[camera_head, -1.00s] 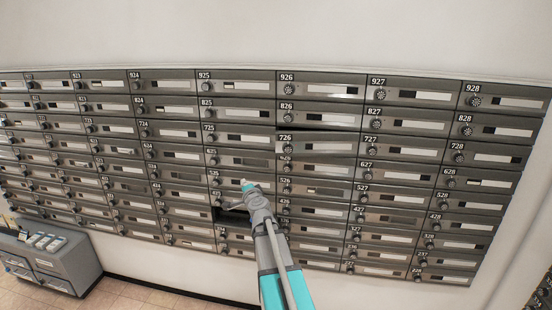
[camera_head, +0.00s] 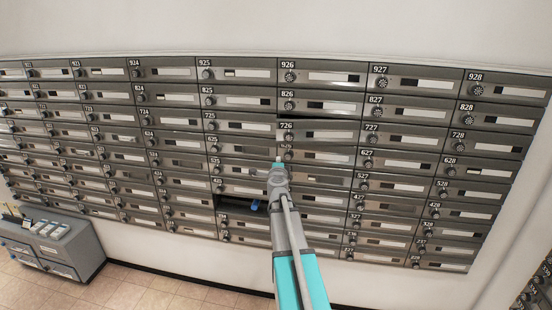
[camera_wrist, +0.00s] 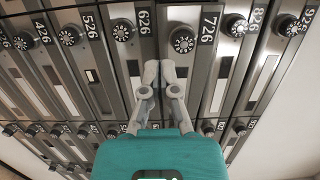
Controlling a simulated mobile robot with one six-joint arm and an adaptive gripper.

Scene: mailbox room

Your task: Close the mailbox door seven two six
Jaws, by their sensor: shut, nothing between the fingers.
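The mailbox door 726 (camera_head: 325,133) is in the upper middle of the head view, below door 826. It stands slightly ajar, with a thin dark gap along its top edge. In the wrist view door 726 (camera_wrist: 205,62) shows its round dial and number plate, just right of my fingers. My gripper (camera_head: 278,163) is shut and empty, pointing up at the mailbox wall below the left end of door 726. In the wrist view my fingertips (camera_wrist: 159,70) lie near the border between doors 626 and 726. I cannot tell whether they touch a door.
An open dark compartment (camera_head: 232,202) with a blue object (camera_head: 255,205) inside is left of my arm. Neighbouring doors 826 (camera_head: 325,105) and 727 (camera_head: 400,138) look shut. A grey cabinet (camera_head: 75,250) stands at the lower left on the tiled floor.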

